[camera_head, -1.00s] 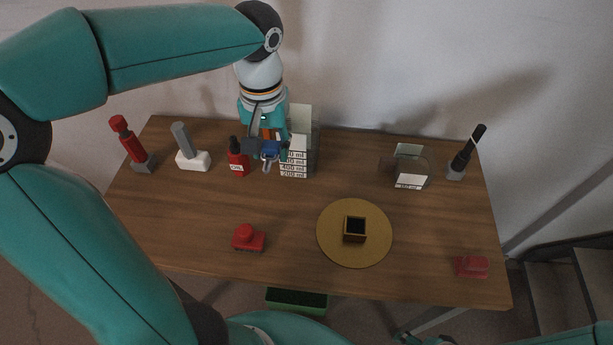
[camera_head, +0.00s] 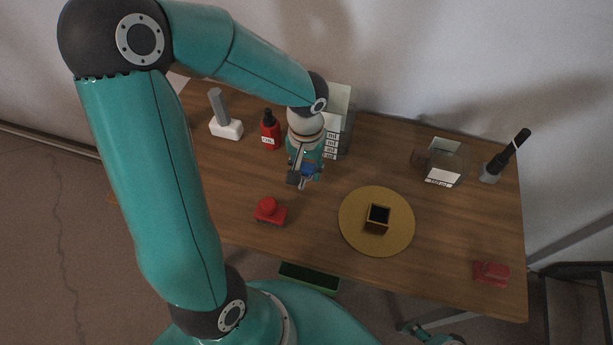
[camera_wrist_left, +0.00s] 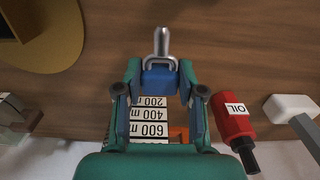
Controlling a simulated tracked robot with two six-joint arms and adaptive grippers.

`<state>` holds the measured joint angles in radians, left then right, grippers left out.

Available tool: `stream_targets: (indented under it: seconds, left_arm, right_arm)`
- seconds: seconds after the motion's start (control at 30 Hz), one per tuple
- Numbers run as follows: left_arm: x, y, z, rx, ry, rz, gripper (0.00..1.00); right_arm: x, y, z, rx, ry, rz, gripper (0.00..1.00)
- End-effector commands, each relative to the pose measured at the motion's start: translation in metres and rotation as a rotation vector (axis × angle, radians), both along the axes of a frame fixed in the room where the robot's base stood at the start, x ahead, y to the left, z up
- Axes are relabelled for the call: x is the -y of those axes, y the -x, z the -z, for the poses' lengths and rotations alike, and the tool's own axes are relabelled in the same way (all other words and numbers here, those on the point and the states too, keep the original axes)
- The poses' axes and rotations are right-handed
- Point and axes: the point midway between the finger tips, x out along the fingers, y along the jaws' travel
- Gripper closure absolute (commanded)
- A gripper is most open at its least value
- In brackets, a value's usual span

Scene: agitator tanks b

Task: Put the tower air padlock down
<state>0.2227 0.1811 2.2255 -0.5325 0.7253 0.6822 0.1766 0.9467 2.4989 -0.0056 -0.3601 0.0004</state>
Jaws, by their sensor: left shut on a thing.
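My left gripper (camera_head: 302,180) is shut on the blue padlock (camera_head: 309,170) and holds it over the table, in front of the measuring beaker. In the left wrist view the padlock's blue body (camera_wrist_left: 158,78) sits between the two fingertips (camera_wrist_left: 158,88), with its silver shackle pointing away from the gripper. I cannot tell how high it is above the wood. A small teal part at the bottom edge of the head view looks like my right gripper (camera_head: 432,335); its fingers are not clear.
A brown table (camera_head: 330,243) carries a red oil bottle (camera_head: 270,131), a white-based grey-handled tool (camera_head: 226,128), a red block (camera_head: 270,211), and a golden disc (camera_head: 355,232) with a small box (camera_head: 377,218). A clear container (camera_head: 443,163) stands right. The wood between disc and red block is bare.

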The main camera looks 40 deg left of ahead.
Motion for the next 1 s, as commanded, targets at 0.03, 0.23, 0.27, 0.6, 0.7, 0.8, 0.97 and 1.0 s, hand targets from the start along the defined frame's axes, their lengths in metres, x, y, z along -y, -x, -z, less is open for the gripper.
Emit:
stream_targets:
  seconds: [0.03,0.23,0.27,0.6,0.7,0.8,0.97,1.0]
  left_arm:
    - [0.0,0.001,0.004,-0.002,0.001,-0.001,1.0]
    - [0.0,0.002,0.031,-0.005,0.001,-0.002,1.0]
    - [0.0,0.002,0.035,-0.005,0.002,-0.002,1.0]
    - [0.0,0.001,0.043,0.0,0.001,-0.002,1.0]
    - [0.0,0.0,0.045,0.0,0.001,-0.002,1.0]
    - [0.0,0.001,0.044,0.0,0.001,-0.002,0.51]
    - [0.0,0.001,0.044,0.0,0.001,-0.002,0.36]
    - [0.0,0.001,0.045,0.0,0.001,-0.002,0.36]
  right_arm:
    - [0.0,0.0,0.0,0.0,0.0,0.0,0.32]
    - [0.0,0.0,0.001,0.0,0.0,0.0,0.32]
    - [0.0,0.0,0.002,0.0,0.0,0.0,0.32]
    - [0.0,0.0,0.002,0.0,0.0,0.0,0.32]
    - [0.0,0.0,0.005,0.0,0.0,0.0,0.32]
    - [0.0,0.0,0.004,0.0,0.0,0.0,0.32]
    - [0.0,0.0,0.004,0.0,0.0,0.0,0.32]
    - [0.0,0.0,0.004,0.0,0.0,0.0,0.32]
